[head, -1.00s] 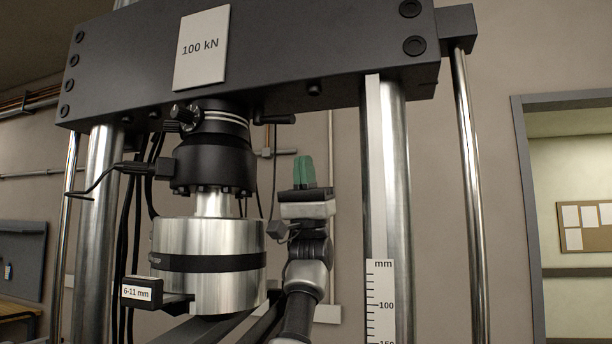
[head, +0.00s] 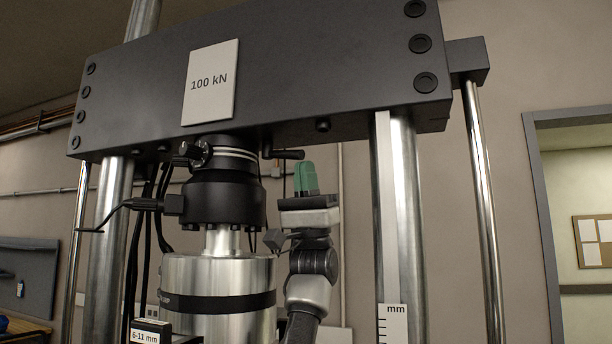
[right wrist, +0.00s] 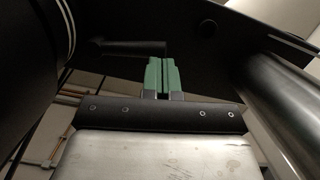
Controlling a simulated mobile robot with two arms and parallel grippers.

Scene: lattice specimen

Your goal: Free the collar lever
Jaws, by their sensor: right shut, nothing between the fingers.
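The collar (head: 232,153), a dark ring with bright bands, sits under the crosshead on top of the black load cell (head: 222,200). Its black lever (head: 287,154) sticks out to the right; in the right wrist view the lever (right wrist: 130,48) runs across above my fingers. My right gripper (head: 305,178) points up with green fingers shut and empty, just below and right of the lever's end. In the right wrist view its fingertips (right wrist: 161,72) are close under that end; whether they touch, I cannot tell. My left gripper is out of view.
The crosshead (head: 330,70) with a 100 kN plate (head: 210,82) lies close above. A steel column (head: 405,220) with a scale stands right of my arm. A steel cylinder (head: 215,272) with a black band is below the load cell. A side knob (head: 200,154) juts from the collar.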

